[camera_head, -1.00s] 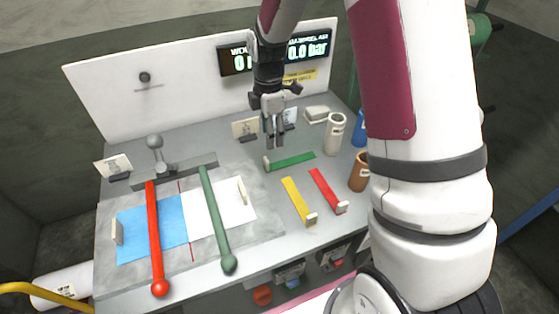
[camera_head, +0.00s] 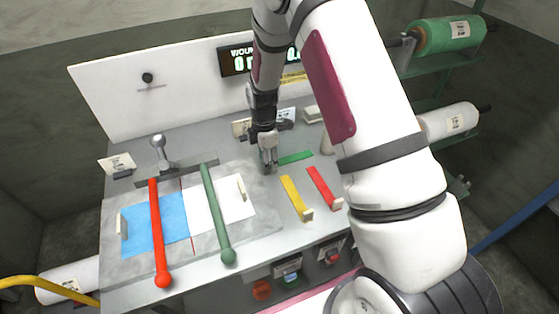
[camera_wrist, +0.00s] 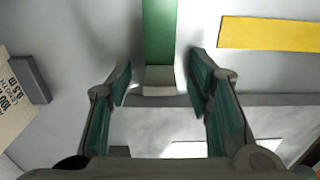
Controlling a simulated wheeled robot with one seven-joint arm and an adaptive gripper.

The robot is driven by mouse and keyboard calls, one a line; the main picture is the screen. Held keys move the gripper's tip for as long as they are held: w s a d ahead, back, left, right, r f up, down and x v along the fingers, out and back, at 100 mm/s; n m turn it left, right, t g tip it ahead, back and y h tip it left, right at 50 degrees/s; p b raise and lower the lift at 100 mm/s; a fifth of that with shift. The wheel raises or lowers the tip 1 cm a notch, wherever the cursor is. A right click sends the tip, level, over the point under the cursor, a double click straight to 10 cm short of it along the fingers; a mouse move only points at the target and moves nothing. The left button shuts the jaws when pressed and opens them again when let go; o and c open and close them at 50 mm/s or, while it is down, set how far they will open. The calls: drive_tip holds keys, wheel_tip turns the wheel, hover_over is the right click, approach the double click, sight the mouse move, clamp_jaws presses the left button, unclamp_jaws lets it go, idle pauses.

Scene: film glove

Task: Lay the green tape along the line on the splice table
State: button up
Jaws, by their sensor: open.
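The green tape (camera_head: 296,158) lies flat on the bench, with its far part showing to the right of my gripper (camera_head: 268,172). In the wrist view the green tape (camera_wrist: 160,35) ends in a pale tab (camera_wrist: 158,78) that sits between my two open fingers (camera_wrist: 160,88). I see a gap on both sides of the tab. The splice table (camera_head: 235,250) is a grey plate to the left, with a blue sheet (camera_head: 139,235) and a white sheet (camera_head: 236,206) on it. A thin red line (camera_head: 192,243) runs between the sheets.
A red bar (camera_head: 158,245) and a green bar (camera_head: 216,218) with round knobs lie across the sheets. A yellow tape (camera_head: 294,195) and a red tape (camera_head: 322,186) lie to the right of my gripper. A small label card (camera_head: 241,127) stands behind it.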

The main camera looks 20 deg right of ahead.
drive_tip(key=c, duration=1)
drive_tip(key=shift+r, duration=0.1)
